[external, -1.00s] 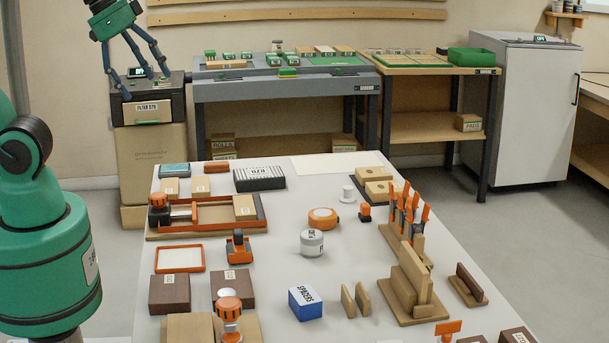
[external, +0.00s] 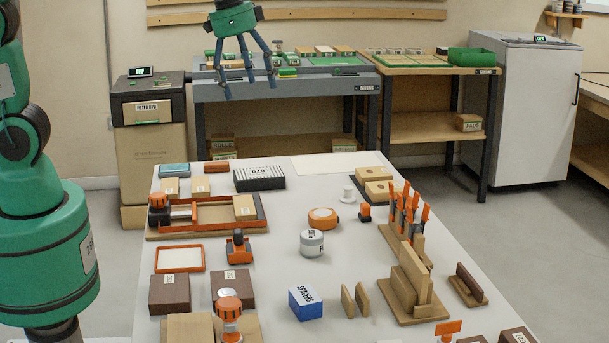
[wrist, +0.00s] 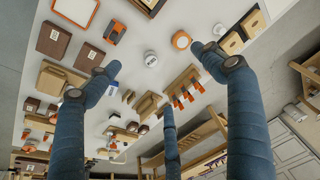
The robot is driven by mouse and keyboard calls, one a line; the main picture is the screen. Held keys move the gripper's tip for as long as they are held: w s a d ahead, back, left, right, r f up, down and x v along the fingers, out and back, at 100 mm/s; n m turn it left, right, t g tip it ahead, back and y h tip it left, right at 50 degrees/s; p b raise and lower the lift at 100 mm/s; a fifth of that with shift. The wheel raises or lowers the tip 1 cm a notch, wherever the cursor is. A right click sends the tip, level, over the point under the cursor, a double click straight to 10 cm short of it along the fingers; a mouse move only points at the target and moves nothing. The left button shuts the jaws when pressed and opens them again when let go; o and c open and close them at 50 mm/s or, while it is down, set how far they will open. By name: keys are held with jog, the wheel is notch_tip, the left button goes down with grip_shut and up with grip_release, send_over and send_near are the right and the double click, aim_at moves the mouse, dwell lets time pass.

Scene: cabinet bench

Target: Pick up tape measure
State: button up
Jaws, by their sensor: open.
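The tape measure appears to be the round orange item with a pale top face (external: 323,218), lying on the light worktable just right of its middle. It also shows in the wrist view near the top centre (wrist: 181,40), beside one fingertip. My gripper (external: 247,82) is open and empty, its blue-grey fingers spread and pointing down. It hangs high above the far end of the table, well apart from the tape measure. In the wrist view the spread fingers (wrist: 160,80) frame the table below. Nothing hides the tape measure in the external view.
A white labelled jar (external: 311,242) stands close in front of the tape measure. A small orange item (external: 365,213), a white spool-like piece (external: 347,194) and a rack of orange-handled tools (external: 405,220) are to its right. A blue box (external: 305,303) is nearer. Bare tabletop lies left of it.

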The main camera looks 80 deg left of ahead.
jog(key=w+a+f+g+p, duration=0.1)
jog(key=w+a+f+p, duration=0.1)
jog(key=w+f, duration=0.85)
jog(key=m+g+p, duration=0.1)
jog(key=g, duration=0.1)
send_over(324, 212)
notch_tip(324, 212, down, 12)
jog(key=shift+s+d+f, duration=0.15)
jog(key=shift+s+f, duration=0.05)
jog(key=shift+f+b, duration=0.75)
jog(key=shift+f, duration=3.55)
jog(key=shift+w+f+b, duration=0.15)
jog(key=shift+f+b, duration=0.6)
jog(key=shift+f, duration=1.85)
